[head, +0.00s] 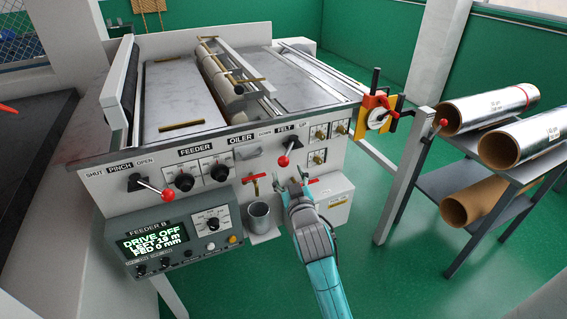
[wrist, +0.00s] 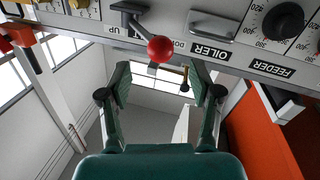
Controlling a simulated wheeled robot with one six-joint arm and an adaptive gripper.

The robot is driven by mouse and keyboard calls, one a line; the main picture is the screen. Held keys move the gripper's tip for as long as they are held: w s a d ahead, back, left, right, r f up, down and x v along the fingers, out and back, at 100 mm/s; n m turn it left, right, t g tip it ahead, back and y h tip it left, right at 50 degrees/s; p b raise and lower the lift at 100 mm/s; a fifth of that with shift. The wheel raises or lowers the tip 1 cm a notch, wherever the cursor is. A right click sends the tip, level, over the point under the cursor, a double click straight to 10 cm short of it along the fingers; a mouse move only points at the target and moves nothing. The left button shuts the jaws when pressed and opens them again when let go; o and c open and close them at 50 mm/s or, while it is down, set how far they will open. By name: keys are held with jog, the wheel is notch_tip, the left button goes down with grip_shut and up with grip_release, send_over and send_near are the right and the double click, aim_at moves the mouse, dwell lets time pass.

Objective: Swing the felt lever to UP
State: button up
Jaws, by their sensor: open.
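The felt lever is a dark arm on the panel with a red ball knob (head: 284,161), under the FELT label between DOWN and UP. The ball hangs below and left of its pivot, on the DOWN side. In the wrist view, which is upside down, the red ball (wrist: 160,49) is beside the DOWN lettering. My gripper (head: 291,184) is open and empty, just below the lever in the head view. In the wrist view my gripper (wrist: 159,76) has its fingers spread either side of the ball's line, with no visible contact.
The PINCH lever (head: 168,195) and FEEDER dials (head: 184,181) are left on the panel. A metal cup (head: 259,217) stands left of my gripper. A small red-handled valve (head: 254,178) is above the cup. Foil rolls (head: 487,104) lie on a rack at right.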

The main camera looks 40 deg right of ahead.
aim_at(285, 165)
jog(key=x, duration=0.6)
jog(key=shift+w+d, duration=0.2)
jog(key=shift+w, duration=0.05)
grip_shut()
